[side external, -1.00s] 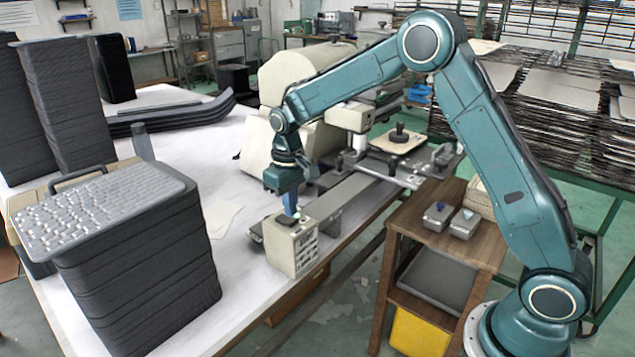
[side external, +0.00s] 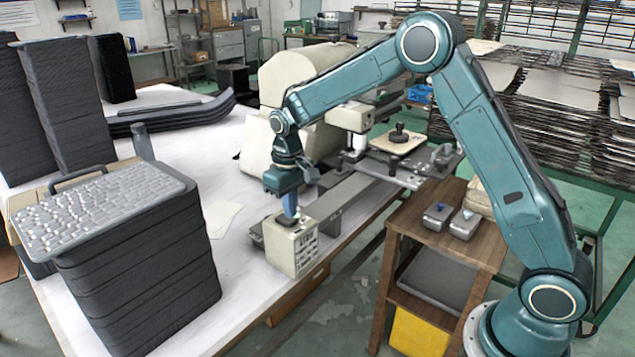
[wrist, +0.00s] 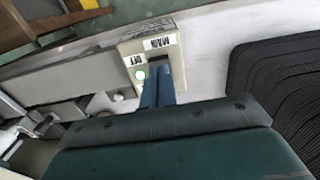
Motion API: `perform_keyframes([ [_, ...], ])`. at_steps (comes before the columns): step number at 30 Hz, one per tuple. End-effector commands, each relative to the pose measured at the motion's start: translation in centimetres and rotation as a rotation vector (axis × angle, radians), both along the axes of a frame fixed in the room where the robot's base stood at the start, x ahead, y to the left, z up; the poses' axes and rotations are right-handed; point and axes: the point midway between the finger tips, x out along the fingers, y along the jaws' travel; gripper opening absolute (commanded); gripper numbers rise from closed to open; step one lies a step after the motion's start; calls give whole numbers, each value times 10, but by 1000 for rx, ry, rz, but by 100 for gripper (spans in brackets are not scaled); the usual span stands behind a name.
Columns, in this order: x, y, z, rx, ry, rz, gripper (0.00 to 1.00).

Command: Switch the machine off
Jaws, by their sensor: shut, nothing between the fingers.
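The machine's cream control box (side external: 292,248) stands at the near end of the long grey bed on the white table.
A tall stack of dark trays (side external: 140,265) stands left of the box, with a pebbled tray on top. The cream machine body (side external: 300,80) and its grey bed (side external: 345,195) lie behind. A wooden cart (side external: 450,240) with small metal boxes stands to the right.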

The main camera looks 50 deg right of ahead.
Motion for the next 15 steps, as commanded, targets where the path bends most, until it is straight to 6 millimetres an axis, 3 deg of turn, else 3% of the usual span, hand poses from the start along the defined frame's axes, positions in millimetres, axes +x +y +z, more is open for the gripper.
perform_keyframes([
  [15, 0, 0, -6, 0, 1, 0, 0],
])
